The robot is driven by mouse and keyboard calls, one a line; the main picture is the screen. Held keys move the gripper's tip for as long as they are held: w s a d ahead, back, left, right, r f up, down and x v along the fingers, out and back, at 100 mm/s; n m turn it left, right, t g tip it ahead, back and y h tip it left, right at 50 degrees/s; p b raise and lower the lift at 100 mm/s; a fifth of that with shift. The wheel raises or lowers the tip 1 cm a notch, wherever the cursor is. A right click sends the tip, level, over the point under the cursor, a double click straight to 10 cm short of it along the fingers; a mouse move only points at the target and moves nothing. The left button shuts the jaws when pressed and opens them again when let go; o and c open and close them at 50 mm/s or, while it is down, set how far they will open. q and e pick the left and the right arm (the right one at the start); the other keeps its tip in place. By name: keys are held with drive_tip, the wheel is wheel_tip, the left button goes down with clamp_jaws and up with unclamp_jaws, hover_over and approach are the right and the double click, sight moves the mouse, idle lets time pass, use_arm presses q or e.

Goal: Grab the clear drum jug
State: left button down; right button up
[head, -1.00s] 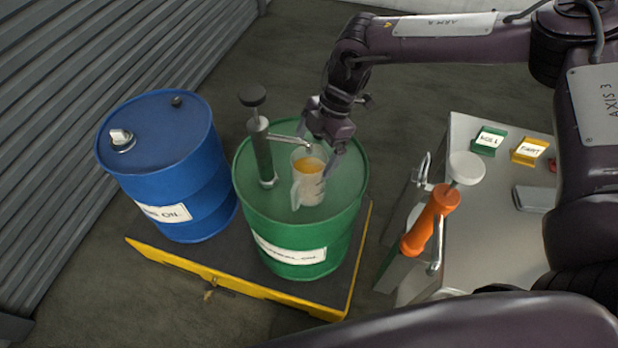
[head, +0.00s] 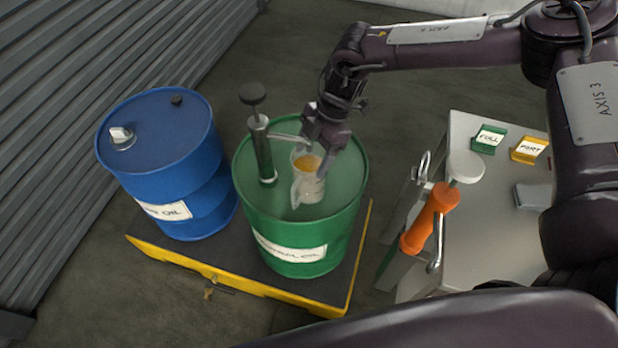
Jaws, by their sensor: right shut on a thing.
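The clear jug (head: 309,188) stands on top of the green drum (head: 300,225), below the spout of the drum's hand pump (head: 262,150). It holds some amber liquid, and its handle points toward the lower left. My right gripper (head: 318,150) comes down from above and behind and is shut on the jug at its upper rim. Its fingers partly hide the jug's far side and the spout's end. My left gripper is not in the picture.
A blue drum (head: 165,140) stands to the left on the same yellow-edged pallet (head: 235,285). A corrugated wall (head: 80,90) closes off the left.

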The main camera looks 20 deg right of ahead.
drive_tip(key=shift+c, duration=1.1)
drive_tip(key=shift+w+r, duration=0.1)
